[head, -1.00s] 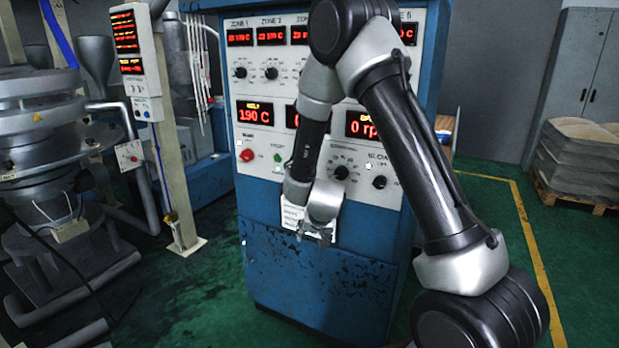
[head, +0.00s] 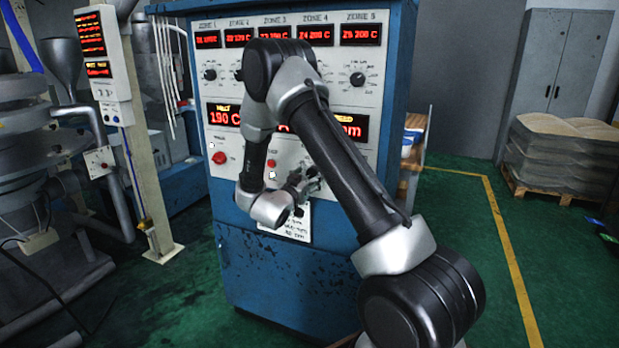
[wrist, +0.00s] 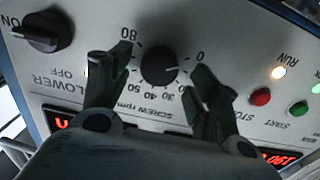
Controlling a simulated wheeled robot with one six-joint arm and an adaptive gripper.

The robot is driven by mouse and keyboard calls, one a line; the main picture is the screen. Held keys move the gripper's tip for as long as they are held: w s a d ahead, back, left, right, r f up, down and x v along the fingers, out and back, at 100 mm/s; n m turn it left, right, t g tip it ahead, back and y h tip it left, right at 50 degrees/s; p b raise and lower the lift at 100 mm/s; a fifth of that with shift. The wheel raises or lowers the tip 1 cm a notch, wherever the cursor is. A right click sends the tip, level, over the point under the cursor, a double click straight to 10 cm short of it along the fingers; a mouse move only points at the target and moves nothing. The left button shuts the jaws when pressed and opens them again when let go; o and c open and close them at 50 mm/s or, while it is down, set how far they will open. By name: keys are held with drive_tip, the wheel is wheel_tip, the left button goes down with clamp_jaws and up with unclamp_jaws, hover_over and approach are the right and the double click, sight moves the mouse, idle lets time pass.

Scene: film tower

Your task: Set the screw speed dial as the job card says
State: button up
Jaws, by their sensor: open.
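The screw speed dial is a round black knob (wrist: 160,66) in the wrist view, which shows the panel upside down. Its scale runs from 0 to 80 rpm. Its pale pointer line faces right, near the low end beside the 0. My gripper (wrist: 155,68) is open, with one finger on each side of the knob; I cannot tell whether they touch it. In the head view my gripper (head: 300,186) is at the panel's lower part and hides the dial. The white job card (head: 297,232) below is partly covered by my arm, and its text is too small to read.
The blower switch (wrist: 43,31) is left of the dial in the wrist view. A lit RUN lamp (wrist: 278,72), red STOP button (wrist: 261,97) and green START button (wrist: 299,108) are right.

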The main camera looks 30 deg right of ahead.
drive_tip(key=shift+x, duration=0.8)
drive_tip(key=c, duration=1)
drive_tip(key=shift+c, duration=0.2)
drive_tip(key=shift+m, duration=0.3)
drive_tip(key=m, duration=1.1)
drive_tip(key=shift+s, duration=0.1)
